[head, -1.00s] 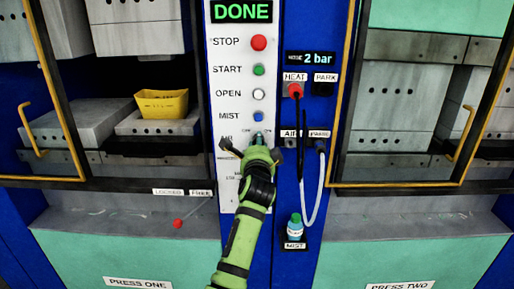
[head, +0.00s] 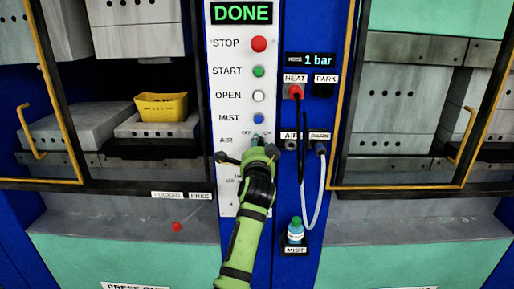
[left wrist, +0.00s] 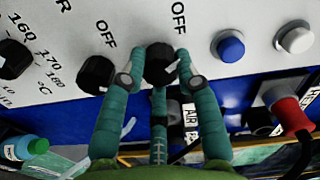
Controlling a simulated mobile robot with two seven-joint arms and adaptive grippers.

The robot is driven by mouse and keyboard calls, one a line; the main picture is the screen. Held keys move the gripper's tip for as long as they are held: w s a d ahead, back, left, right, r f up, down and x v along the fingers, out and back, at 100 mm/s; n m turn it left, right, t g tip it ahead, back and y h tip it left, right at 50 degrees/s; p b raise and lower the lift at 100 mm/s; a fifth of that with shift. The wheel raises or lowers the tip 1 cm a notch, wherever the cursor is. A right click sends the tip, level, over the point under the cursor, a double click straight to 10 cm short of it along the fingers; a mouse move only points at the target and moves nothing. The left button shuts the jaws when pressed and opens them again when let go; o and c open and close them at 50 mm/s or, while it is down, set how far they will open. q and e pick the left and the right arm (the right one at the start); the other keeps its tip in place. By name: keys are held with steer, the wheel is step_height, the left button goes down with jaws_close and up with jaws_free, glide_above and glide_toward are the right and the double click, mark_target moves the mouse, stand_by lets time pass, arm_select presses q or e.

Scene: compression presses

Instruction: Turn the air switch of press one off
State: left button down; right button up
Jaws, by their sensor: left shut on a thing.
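The panel of press one (head: 225,110) stands in the middle of the head view, with the AIR row below the MIST button. My left gripper (head: 257,146) is at that row and covers most of the air switch. In the left wrist view the air switch is a black round knob (left wrist: 160,60) between the fingertips, with an OFF mark beside it. The left gripper is shut on this knob. The pressure display (head: 310,60) reads 1 bar. My right gripper is not in view.
Another black knob (left wrist: 96,75) sits close beside the held one. The blue MIST button (head: 258,118) is just above the gripper. A red plug (head: 295,91) with a black cable, a pale hose (head: 315,200) and a mist bottle (head: 295,230) are at the right. A yellow tray (head: 162,106) stands in press one.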

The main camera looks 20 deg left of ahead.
arm_select(q)
steer(key=shift+d, duration=0.25)
steer(key=c, duration=0.9)
jaws_free()
steer(key=shift+d, duration=0.1)
steer(key=shift+w+d, duration=0.1)
steer(key=v, duration=0.7)
steer(key=shift+s, duration=0.3)
steer(key=shift+d, duration=0.1)
